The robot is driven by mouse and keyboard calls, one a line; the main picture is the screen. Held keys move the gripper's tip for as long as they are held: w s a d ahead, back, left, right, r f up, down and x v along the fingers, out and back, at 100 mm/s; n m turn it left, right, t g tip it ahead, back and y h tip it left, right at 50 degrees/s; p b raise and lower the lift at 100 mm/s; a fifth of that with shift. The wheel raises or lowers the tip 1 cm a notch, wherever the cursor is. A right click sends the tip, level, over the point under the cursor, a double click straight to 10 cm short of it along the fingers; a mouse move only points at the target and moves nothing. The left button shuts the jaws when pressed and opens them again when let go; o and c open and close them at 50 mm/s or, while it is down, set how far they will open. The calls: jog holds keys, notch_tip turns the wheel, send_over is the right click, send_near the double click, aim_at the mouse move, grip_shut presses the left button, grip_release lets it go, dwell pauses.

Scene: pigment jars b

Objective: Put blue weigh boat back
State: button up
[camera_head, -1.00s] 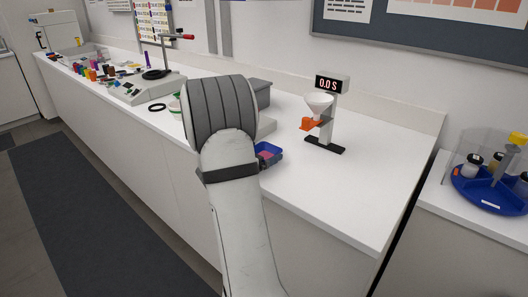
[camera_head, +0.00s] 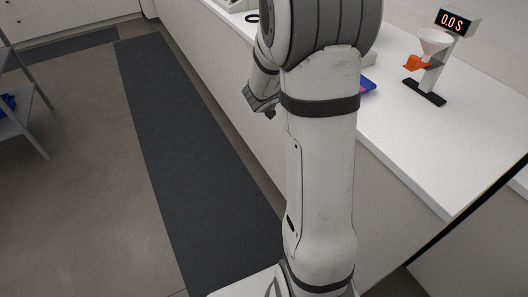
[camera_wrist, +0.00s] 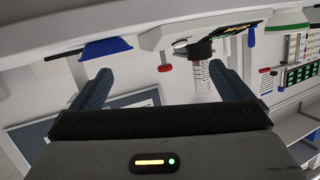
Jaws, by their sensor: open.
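A blue weigh boat (camera_head: 369,86) with something pink-purple in it sits on the white counter in the head view, partly hidden behind my arm. A blue dish shape (camera_wrist: 106,48), probably the same boat, shows upside down at the upper left of the wrist view, beyond one finger. My gripper (camera_wrist: 160,70) is open, with nothing between its fingers. In the head view my gripper (camera_head: 264,103) hangs over the floor side of the counter front, left of the boat and apart from it.
A stand with a white funnel, an orange piece and a 0.0 S display (camera_head: 434,57) stands right of the boat. The counter front edge runs behind my arm. A dark mat (camera_head: 185,150) lies on the floor. A grey shelf rack (camera_head: 22,105) stands at the left.

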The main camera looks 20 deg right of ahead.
jog(key=w+a+r+n+t+y, duration=0.2)
jog(key=w+a+n+t+y, duration=0.15)
jog(key=a+y, duration=0.4)
jog(key=s+a+n+y, duration=0.2)
jog(key=a+n+y, duration=0.1)
jog(key=a, duration=0.4)
jog(key=s+a+n+y, duration=0.3)
jog(key=a, duration=0.5)
jog(key=s+a+f+n+g, duration=0.1)
jog(key=s+n+g, duration=0.1)
jog(key=s, duration=0.8)
jog(key=s+a+f+n+g, duration=0.2)
jog(key=s+g, duration=0.3)
jog(key=s, duration=0.6)
jog(key=shift+s+a+n, duration=0.15)
jog(key=shift+a+n, duration=0.05)
jog(key=shift+n, duration=0.25)
jog(key=shift+g, duration=0.25)
notch_tip(320, 180, up, 8)
jog(key=p, duration=0.7)
jog(key=shift+s, duration=0.15)
